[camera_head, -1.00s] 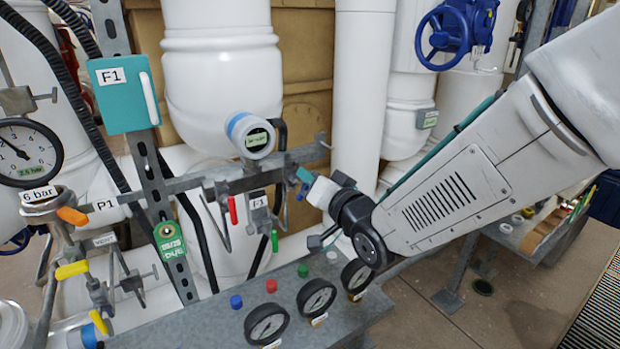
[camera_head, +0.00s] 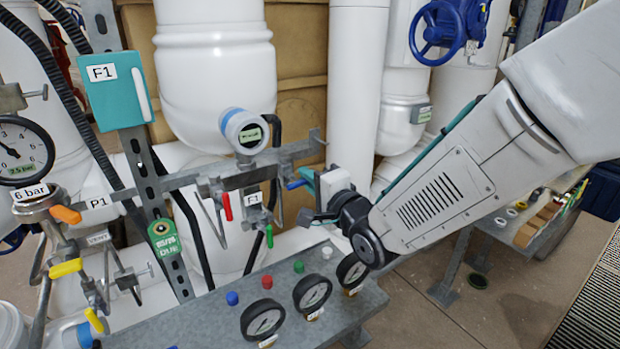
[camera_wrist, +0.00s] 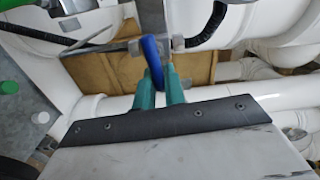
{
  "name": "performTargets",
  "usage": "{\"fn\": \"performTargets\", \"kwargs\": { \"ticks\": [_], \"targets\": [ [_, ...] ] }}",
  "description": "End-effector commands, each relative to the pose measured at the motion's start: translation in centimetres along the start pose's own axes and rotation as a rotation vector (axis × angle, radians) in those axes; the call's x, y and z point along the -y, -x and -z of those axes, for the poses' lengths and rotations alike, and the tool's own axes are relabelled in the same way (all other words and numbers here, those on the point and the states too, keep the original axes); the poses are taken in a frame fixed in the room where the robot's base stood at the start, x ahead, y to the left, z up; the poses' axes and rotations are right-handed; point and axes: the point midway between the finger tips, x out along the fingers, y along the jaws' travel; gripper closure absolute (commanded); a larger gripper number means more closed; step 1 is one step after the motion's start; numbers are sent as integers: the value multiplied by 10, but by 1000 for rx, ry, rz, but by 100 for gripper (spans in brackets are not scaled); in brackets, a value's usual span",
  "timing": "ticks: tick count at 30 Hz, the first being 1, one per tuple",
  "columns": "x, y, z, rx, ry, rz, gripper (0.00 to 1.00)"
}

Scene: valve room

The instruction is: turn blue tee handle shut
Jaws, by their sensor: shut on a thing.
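The blue tee handle (camera_wrist: 152,62) is a slim blue bar in the wrist view, on the grey metal rail. My gripper (camera_wrist: 161,85) has teal fingers that are shut on the near end of the blue handle. In the head view the handle (camera_head: 296,184) shows as a small blue bit at the right end of the rail, just left of my gripper (camera_head: 309,178). My wrist and the gripper's pale body hide most of the fingers there. The handle's exact angle is hard to tell in the head view.
A red handle (camera_head: 227,206) and a green handle (camera_head: 269,236) hang left of the gripper. A grey panel with gauges (camera_head: 312,292) and coloured buttons lies below. White pipes (camera_head: 357,90) stand behind. A blue handwheel (camera_head: 440,33) is at the upper right.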

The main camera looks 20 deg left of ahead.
Motion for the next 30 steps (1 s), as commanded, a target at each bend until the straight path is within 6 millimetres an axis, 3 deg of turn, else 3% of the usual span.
{"fn": "performTargets", "kwargs": {
  "ticks": [23,24,26,30],
  "targets": [
    [-2,-1,-1,2,-99,1,100],
    [-2,-1,-1,2,-99,1,80],
    [-2,0,-1,2,-98,1,67],
    [-2,0,0,0,-98,0,67]
  ]
}}
